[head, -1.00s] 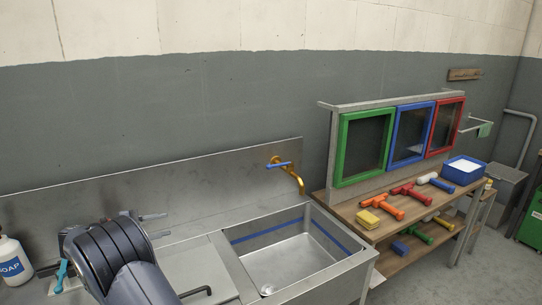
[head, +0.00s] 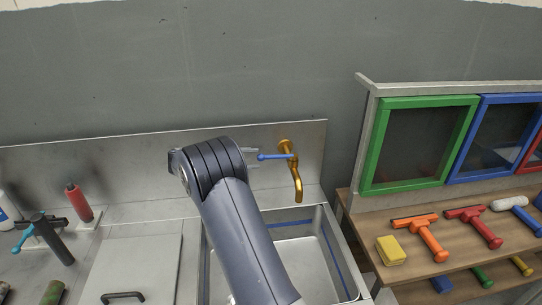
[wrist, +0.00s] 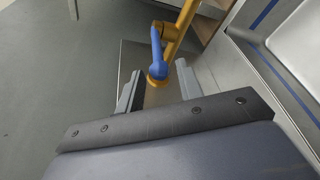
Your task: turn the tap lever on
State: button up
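The brass tap (head: 297,178) is on the steel back panel above the sink, its spout pointing down. Its blue lever (head: 275,157) points left, roughly level. My gripper (head: 253,158) is left of the tap, with its fingertips close to the lever's free end. In the wrist view my gripper (wrist: 158,88) is open, its two grey fingers apart. The blue lever (wrist: 157,55) is in line with the gap between them, with the brass tap (wrist: 180,28) beyond. I cannot tell whether the fingers touch the lever. No water shows at the spout.
The sink basin (head: 345,278) is below the tap, partly hidden by my arm. At right, a wooden bench (head: 365,210) holds a yellow sponge (head: 391,250) and squeegees below framed panes. At left, a red bottle (head: 78,202) and a dark squeegee (head: 52,238) are on the counter.

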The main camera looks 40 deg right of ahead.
aim_at(265, 157)
jog(key=x, duration=0.2)
jog(key=p+x, duration=0.1)
jog(key=x, duration=0.2)
jog(key=shift+d+r, duration=0.2)
jog(key=shift+d, duration=0.05)
jog(key=shift+p+x, duration=0.4)
jog(key=shift+x, duration=0.65)
jog(key=shift+f, duration=0.15)
jog(key=shift+c, duration=0.5)
grip_shut()
